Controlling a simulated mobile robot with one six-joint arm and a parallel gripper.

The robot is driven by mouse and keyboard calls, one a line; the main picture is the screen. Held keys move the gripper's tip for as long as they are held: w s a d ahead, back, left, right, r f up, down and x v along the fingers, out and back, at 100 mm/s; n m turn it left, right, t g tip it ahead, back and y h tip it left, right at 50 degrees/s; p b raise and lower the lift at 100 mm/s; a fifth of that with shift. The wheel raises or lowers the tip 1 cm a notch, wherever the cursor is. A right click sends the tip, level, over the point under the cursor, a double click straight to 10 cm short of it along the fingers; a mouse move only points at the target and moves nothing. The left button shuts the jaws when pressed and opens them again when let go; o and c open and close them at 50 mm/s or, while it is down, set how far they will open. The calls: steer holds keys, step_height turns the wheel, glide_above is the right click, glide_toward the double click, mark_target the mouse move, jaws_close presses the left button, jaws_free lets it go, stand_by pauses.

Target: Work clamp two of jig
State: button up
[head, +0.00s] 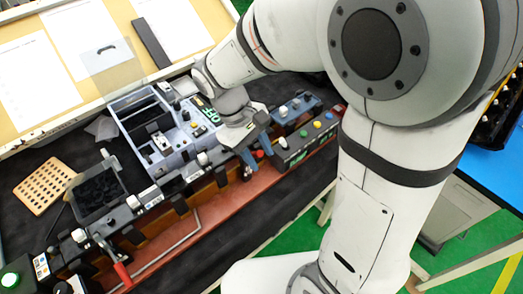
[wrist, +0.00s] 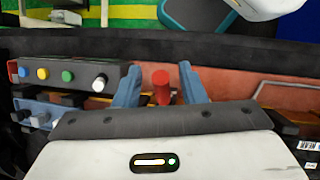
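The jig (head: 190,233) is a long red-brown bed with a black rail of clamps, running diagonally across the head view. A red clamp handle (wrist: 161,86) stands between the two blue fingers of my gripper (wrist: 160,68), with a visible gap on each side. Its red top (head: 259,154) also shows in the head view beside my gripper (head: 256,160). My gripper is open and points down at the jig. Another red handle (head: 122,273) lies at the jig's lower left end. I cannot read which clamp is number two.
A control box with coloured buttons (head: 305,145) sits right of my gripper along the rail; it is at left in the wrist view (wrist: 70,75). A grey tray of parts (head: 135,103) lies behind. A black bin (head: 97,190) and a perforated wooden board (head: 45,186) are at left.

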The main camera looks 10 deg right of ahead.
steer(key=shift+c, duration=0.4)
jaws_close()
